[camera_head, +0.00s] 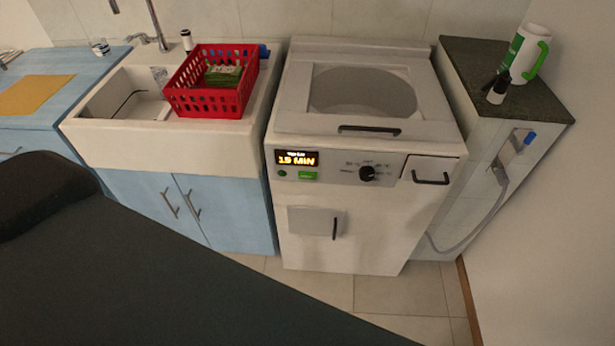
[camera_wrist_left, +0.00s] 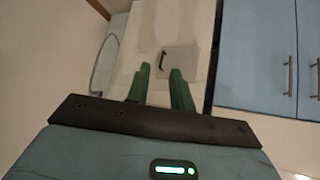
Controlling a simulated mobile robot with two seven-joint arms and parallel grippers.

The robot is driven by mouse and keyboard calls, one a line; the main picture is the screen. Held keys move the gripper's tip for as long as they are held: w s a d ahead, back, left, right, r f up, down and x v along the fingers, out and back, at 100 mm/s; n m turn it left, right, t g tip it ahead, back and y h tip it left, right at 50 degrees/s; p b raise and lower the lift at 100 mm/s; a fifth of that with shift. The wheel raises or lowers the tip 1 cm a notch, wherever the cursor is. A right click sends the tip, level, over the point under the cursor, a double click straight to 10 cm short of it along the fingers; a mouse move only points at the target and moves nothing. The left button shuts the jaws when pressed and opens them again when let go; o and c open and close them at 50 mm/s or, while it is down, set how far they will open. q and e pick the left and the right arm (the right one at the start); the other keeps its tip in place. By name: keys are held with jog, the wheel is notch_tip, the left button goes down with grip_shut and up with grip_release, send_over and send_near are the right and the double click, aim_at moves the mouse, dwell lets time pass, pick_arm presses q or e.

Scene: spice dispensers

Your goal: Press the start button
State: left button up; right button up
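The white washing machine (camera_head: 310,240) stands in the middle of the head view. Its front panel has a lit display (camera_head: 297,158) reading "15 MIN". Below the display are a wide green button (camera_head: 307,175), its label too small to read, and a small round green spot (camera_head: 282,173) to its left. A black knob (camera_head: 367,173) sits further right. My left gripper (camera_wrist_left: 159,69) shows in the left wrist view, its two green fingers apart with nothing between them. The machine's lower front flap (camera_wrist_left: 178,60) appears beyond the fingertips. The green button is not visible there. My right gripper is not seen.
A sink (camera_head: 170,145) holding a red basket (camera_head: 208,102) stands left of the machine, above blue cabinets (camera_head: 230,215). A dark-topped counter (camera_head: 545,105) with a green-handled container (camera_head: 528,55) is at right, with a hose (camera_head: 485,222) below. A dark arm part of mine covers the lower left.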

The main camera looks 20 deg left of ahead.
pick_arm(q)
grip_shut()
dwell(1.3)
